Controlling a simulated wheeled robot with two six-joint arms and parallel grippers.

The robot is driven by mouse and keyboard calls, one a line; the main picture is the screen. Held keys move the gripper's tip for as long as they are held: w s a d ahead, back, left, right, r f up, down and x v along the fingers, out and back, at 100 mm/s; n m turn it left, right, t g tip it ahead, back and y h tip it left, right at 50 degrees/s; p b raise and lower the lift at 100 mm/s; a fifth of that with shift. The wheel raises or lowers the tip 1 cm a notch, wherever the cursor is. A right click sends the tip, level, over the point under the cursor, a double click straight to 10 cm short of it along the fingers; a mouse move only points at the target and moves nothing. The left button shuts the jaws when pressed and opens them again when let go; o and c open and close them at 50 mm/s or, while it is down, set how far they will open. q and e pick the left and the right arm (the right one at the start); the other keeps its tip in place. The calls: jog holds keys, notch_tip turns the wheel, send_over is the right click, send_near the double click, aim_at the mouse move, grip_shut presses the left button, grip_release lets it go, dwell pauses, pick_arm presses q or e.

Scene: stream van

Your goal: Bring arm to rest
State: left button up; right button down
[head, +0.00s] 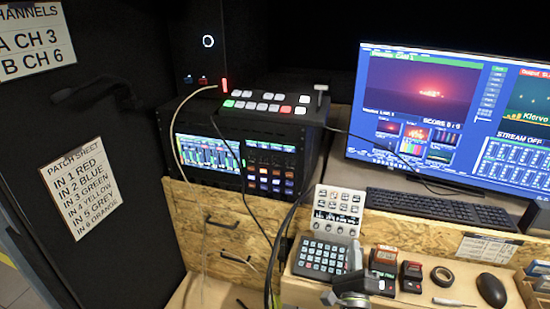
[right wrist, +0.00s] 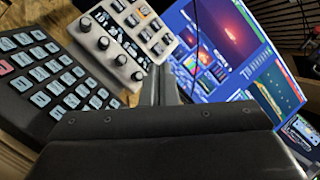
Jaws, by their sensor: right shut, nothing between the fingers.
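My right gripper (head: 353,254) comes in from the bottom edge of the head view. It is shut and empty, over the right edge of the black keypad (head: 323,258) on the low wooden shelf. In the right wrist view the shut fingers (right wrist: 168,80) point toward the gap between the white knob panel (right wrist: 122,32) and the monitor (right wrist: 228,45). The keypad (right wrist: 50,75) lies to their left there. I cannot tell the exact height of the fingers above the shelf. My left gripper does not show.
A white knob panel (head: 338,212) stands behind the keypad. Red-topped blocks (head: 384,260), a tape roll (head: 442,276) and a mouse (head: 491,290) lie to the right. A keyboard (head: 440,208) and monitor (head: 460,110) are behind. Cables hang before the video switcher (head: 270,112) at left.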

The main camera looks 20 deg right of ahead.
jog(key=shift+a+n+y, duration=0.45)
jog(key=shift+n+y, duration=0.35)
jog(key=shift+n, duration=0.2)
jog(key=s+a+f+n+g+y, duration=0.7)
jog(key=s+n+y, duration=0.2)
jog(key=n, duration=0.9)
jog(key=s+d+f+n+g+h, duration=0.25)
jog(key=s+n+g, duration=0.2)
jog(key=s, duration=0.55)
jog(key=s+d+f+n+g+h, duration=0.1)
jog(key=s+d+n+g, duration=0.3)
jog(key=s, duration=0.6)
notch_tip(320, 180, down, 24)
jog(key=g, duration=0.3)
jog(key=s+f, duration=1.4)
jog(key=f, duration=0.2)
jog(key=shift+s+a+f+g, duration=0.25)
jog(key=shift+s+f+g, duration=0.05)
jog(key=shift+s+g, duration=0.1)
